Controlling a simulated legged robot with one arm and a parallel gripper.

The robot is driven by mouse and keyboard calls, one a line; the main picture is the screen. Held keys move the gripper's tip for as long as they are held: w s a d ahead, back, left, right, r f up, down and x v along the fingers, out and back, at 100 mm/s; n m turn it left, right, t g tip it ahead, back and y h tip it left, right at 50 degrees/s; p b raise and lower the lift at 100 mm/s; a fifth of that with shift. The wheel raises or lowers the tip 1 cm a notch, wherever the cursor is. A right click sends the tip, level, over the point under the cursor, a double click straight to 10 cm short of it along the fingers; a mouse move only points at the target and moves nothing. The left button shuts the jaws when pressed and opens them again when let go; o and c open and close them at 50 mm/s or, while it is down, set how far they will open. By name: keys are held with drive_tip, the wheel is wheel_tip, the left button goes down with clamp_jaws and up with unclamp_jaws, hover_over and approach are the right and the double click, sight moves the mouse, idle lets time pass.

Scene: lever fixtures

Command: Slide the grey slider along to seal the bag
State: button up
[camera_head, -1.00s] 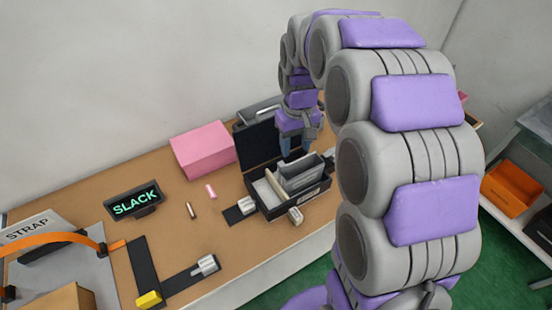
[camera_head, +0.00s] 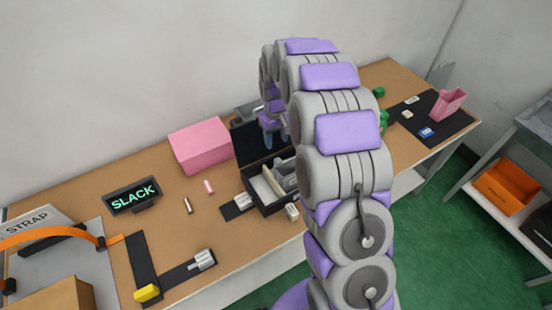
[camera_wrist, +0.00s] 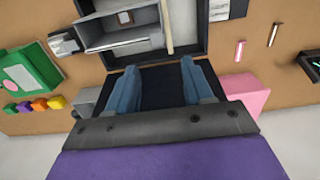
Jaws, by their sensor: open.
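My gripper (camera_head: 275,136) is over the raised lid of a black case (camera_head: 262,208) at the back of the table. In the wrist view its two blue fingers (camera_wrist: 160,66) are apart with nothing between them, in front of the dark lid (camera_wrist: 160,82). The case holds grey box-like parts (camera_wrist: 115,28), partly hidden by my arm in the head view. I cannot make out a grey slider on a bag for sure. A pink bag-like holder (camera_head: 449,104) stands at the far right on a black mat (camera_head: 436,133).
A pink box (camera_head: 200,147) stands left of the case. A sign reading SLACK (camera_head: 132,195), an orange strap (camera_head: 60,236) and a yellow block (camera_head: 147,293) are further left. In the wrist view a green item (camera_wrist: 35,66) and several coloured pieces (camera_wrist: 38,105) lie left.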

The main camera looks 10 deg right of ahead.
sight(278, 160)
drive_tip(key=f, duration=0.6)
drive_tip(key=d+f, duration=0.1)
drive_tip(key=f, duration=0.2)
drive_tip(key=shift+f+b, duration=0.25)
drive_tip(key=shift+b, duration=0.05)
drive_tip(key=shift+a+f, duration=0.35)
drive_tip(key=shift+f, duration=0.4)
drive_tip(key=shift+d, duration=0.1)
drive_tip(key=shift+d, duration=0.15)
drive_tip(key=shift+c, duration=1.3)
clamp_jaws()
